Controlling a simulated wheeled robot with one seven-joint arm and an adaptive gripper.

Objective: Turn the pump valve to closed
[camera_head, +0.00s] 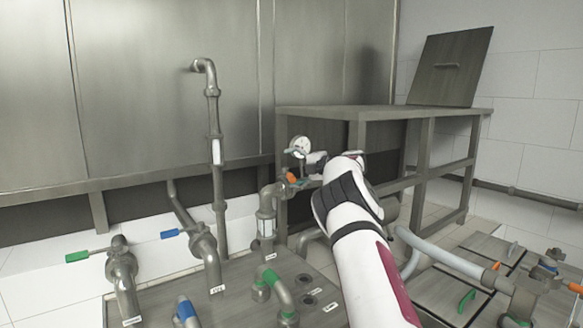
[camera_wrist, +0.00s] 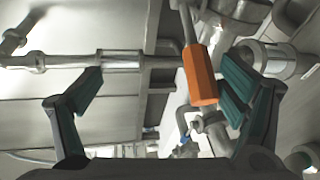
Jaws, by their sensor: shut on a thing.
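An orange valve handle (camera_wrist: 201,75) lies between the fingers of my gripper (camera_wrist: 165,85) in the wrist view, close against the right finger. The left finger looks well apart from it, but my gripper is shut on the handle. The handle's metal stem runs up to a pipe in the wrist view. My arm hides most of the gripper and part of the valve in the head view.
Green-handled (camera_head: 77,256) and blue-handled (camera_head: 170,233) valves stand on pipes at the left. A metal table (camera_head: 385,112) stands behind my arm. More pipes and an orange-tipped handle (camera_head: 575,287) are at the lower right. Pipes crowd close around my gripper.

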